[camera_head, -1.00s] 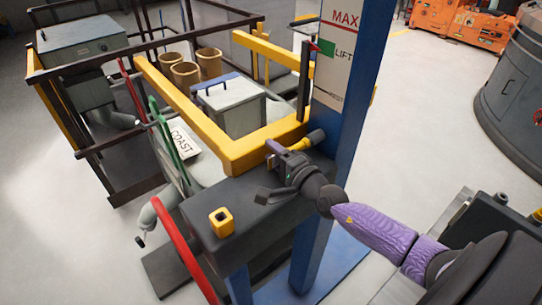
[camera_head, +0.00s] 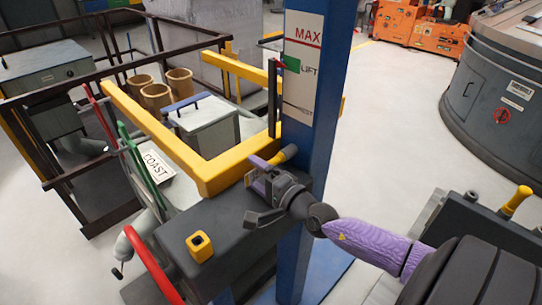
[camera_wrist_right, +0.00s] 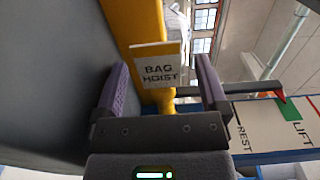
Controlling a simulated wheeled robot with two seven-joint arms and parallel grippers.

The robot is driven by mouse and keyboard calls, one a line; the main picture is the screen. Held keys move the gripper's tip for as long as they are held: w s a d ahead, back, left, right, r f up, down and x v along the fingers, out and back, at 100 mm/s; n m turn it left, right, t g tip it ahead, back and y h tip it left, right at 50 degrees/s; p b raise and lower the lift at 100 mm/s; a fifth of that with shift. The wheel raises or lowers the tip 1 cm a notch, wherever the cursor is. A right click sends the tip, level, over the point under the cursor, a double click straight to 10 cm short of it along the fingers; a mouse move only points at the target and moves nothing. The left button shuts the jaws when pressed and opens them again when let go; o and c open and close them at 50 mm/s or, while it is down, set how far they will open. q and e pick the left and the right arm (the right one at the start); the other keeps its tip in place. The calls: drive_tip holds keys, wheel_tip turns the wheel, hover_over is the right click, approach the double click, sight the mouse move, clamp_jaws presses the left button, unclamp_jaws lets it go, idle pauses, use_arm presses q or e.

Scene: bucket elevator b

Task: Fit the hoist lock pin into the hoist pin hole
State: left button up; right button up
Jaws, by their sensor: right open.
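My right gripper (camera_head: 258,176) is open, its purple fingers beside the corner of the yellow hoist beam, above the dark bench. In the right wrist view the fingers (camera_wrist_right: 160,75) stand apart on either side of a "BAG HOIST" plate (camera_wrist_right: 161,71). A short yellow cylindrical piece (camera_wrist_right: 168,102) shows below the plate, between the fingers. In the head view a yellow piece with a grey end (camera_head: 286,155) is just beyond the fingers; I cannot tell whether it is the hoist lock pin. A yellow square socket (camera_head: 200,246) with a dark opening is on the bench. The pin hole cannot be identified surely. My left gripper is out of view.
A blue post (camera_head: 335,80) with a MAX/LIFT scale stands behind the gripper. The yellow beam (camera_head: 150,125) and dark railings fill the left. A red lever (camera_head: 150,265) rises at the bench's left. A yellow-handled piece (camera_head: 517,200) stands at right.

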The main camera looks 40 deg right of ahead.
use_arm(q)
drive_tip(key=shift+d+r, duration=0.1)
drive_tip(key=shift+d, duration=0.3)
use_arm(e)
drive_tip(key=s, duration=0.7)
drive_tip(key=shift+s+d, duration=0.25)
drive_tip(key=shift+s, duration=0.05)
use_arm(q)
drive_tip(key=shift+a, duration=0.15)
use_arm(e)
drive_tip(key=shift+r, duration=0.1)
